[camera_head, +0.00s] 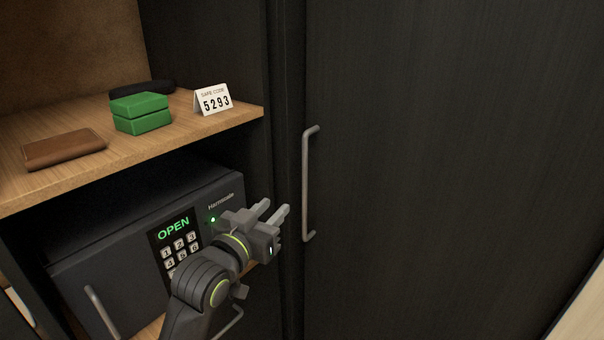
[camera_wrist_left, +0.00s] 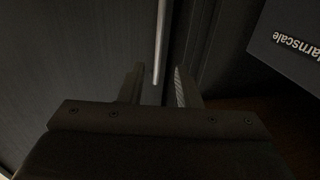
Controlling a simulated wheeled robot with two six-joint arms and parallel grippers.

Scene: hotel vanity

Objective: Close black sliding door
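The black sliding door (camera_head: 450,170) fills the right half of the head view, with a vertical metal bar handle (camera_head: 308,185) near its left edge. The shelf opening to its left is uncovered. My left gripper (camera_head: 276,212) is open, just left of the handle's lower part, in front of the safe. In the left wrist view the handle (camera_wrist_left: 161,40) runs down toward the gap between my open fingers (camera_wrist_left: 160,88). The fingers are not closed on it. My right gripper is in neither view.
A dark safe (camera_head: 90,262) with a green OPEN display sits below a wooden shelf (camera_head: 150,150). On the shelf are a brown wallet (camera_head: 62,149), a green box (camera_head: 141,113), a dark item (camera_head: 150,87) and a safe code card (camera_head: 214,100).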

